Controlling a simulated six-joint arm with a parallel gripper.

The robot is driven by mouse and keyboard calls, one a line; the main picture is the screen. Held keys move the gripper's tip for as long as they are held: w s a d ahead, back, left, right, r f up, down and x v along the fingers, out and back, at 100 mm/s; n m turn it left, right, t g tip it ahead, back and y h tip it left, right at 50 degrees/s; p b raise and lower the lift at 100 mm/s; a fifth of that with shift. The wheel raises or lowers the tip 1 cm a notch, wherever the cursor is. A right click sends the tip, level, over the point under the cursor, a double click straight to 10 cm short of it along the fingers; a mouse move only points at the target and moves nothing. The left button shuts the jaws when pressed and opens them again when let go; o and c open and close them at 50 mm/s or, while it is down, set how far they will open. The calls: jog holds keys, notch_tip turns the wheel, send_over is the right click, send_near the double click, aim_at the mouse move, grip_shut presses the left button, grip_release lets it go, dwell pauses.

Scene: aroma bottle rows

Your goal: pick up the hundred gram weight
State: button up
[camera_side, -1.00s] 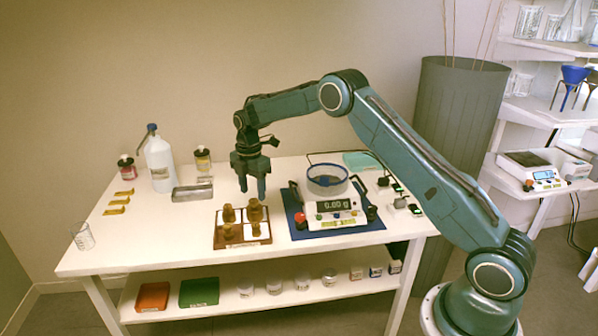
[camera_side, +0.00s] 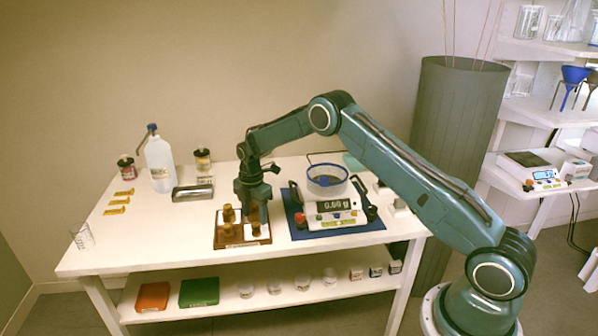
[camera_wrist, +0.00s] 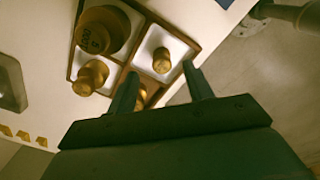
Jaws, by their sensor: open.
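Several brass knobbed weights stand in a brown wooden tray (camera_side: 221,243) with white squares. Smaller ones show at back left (camera_wrist: 90,77) and front right (camera_wrist: 162,60); a front left one (camera_wrist: 141,97) is partly hidden by a finger. I cannot tell by marking which is the hundred gram weight. My gripper (camera_side: 256,214) is open, pointing down low over the tray's right side. In the wrist view its fingertips (camera_wrist: 160,70) appear on either side of the front right weight, holding nothing.
A white scale (camera_side: 335,222) with a round blue-rimmed pan stands on a blue mat (camera_side: 299,234) just right of the tray. A metal tray (camera_side: 192,193), bottle (camera_side: 159,160) and jars stand behind left. Yellow bars (camera_side: 119,202) and a glass beaker (camera_side: 82,237) are at far left.

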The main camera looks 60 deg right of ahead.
aim_at(256, 224)
jog(key=shift+s+a+f, duration=0.1)
jog(key=shift+s+f, duration=0.05)
jog(key=shift+f, duration=2.45)
jog(key=c, duration=1)
